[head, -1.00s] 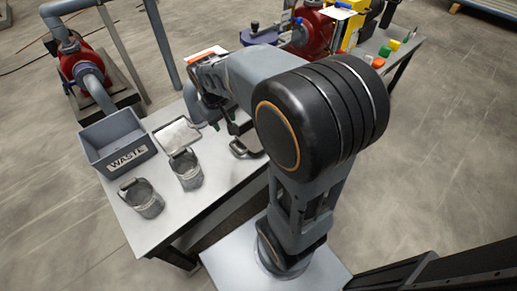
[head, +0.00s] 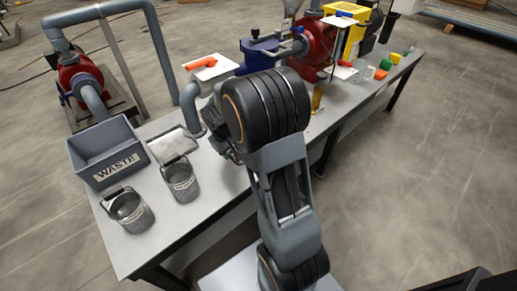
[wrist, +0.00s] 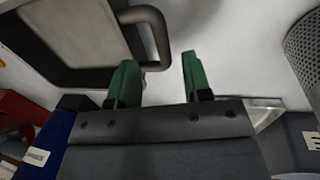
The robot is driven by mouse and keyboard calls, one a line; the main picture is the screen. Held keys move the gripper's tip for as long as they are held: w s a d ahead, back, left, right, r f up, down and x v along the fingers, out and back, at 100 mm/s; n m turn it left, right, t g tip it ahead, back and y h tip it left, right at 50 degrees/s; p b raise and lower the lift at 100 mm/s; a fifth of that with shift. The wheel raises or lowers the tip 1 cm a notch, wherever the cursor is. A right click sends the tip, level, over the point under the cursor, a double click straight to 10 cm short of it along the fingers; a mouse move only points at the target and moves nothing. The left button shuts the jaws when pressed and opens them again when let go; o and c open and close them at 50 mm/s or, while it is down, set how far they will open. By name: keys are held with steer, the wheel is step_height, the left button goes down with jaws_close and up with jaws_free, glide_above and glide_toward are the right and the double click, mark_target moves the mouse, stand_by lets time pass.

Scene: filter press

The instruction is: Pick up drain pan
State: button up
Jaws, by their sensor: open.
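The drain pan shows in the wrist view as a shallow tray (wrist: 75,35) with a dark rim and a pale inside, cut off by the top edge. Its dark looped handle (wrist: 155,35) reaches toward my gripper (wrist: 158,70). My gripper's two green fingers are open, with nothing held between them. The handle's lower end appears close to the left fingertip; I cannot tell whether they touch. In the head view my arm hides the pan and most of the gripper.
Grey pipe (head: 190,105), a blue strainer (head: 257,52) and a red pump (head: 316,42) stand behind my arm.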

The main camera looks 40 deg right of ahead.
mark_target(233, 159)
steer(key=shift+d+f+b, duration=0.15)
steer(key=shift+f+b, duration=0.3)
steer(key=shift+f, duration=0.9)
steer(key=shift+d+f+b, duration=0.15)
steer(key=shift+f+b, duration=0.3)
steer(key=shift+f, duration=0.85)
steer(key=shift+c, duration=0.2)
jaws_close()
steer(key=shift+w+r, duration=0.1)
